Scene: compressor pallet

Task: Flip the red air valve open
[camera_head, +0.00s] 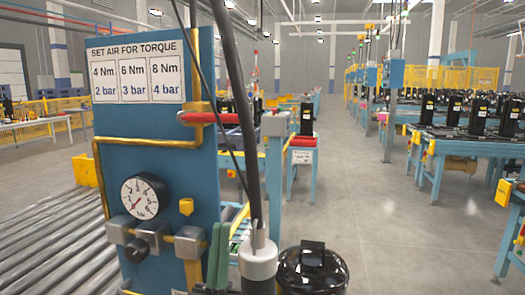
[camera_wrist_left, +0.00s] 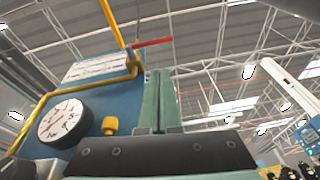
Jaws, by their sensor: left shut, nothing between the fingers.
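The red air valve (camera_head: 208,118) is a red lever handle on the yellow pipe at the right edge of the blue panel (camera_head: 118,120). The handle lies level, across the run of the upright pipe. It also shows in the left wrist view (camera_wrist_left: 153,42), above and beyond my fingers. My left gripper (camera_head: 219,248) has green fingers pressed together, pointing up, with nothing between them. It is well below the handle and apart from it, right of the regulator. In the left wrist view the shut fingers (camera_wrist_left: 159,100) stand upright. My right gripper is not in view.
A round gauge (camera_head: 144,197) and a black regulator knob (camera_head: 150,240) sit low on the panel. A torque sign (camera_head: 137,70) is above. A roller conveyor (camera_head: 55,240) runs at left; a black compressor (camera_head: 312,268) stands front right.

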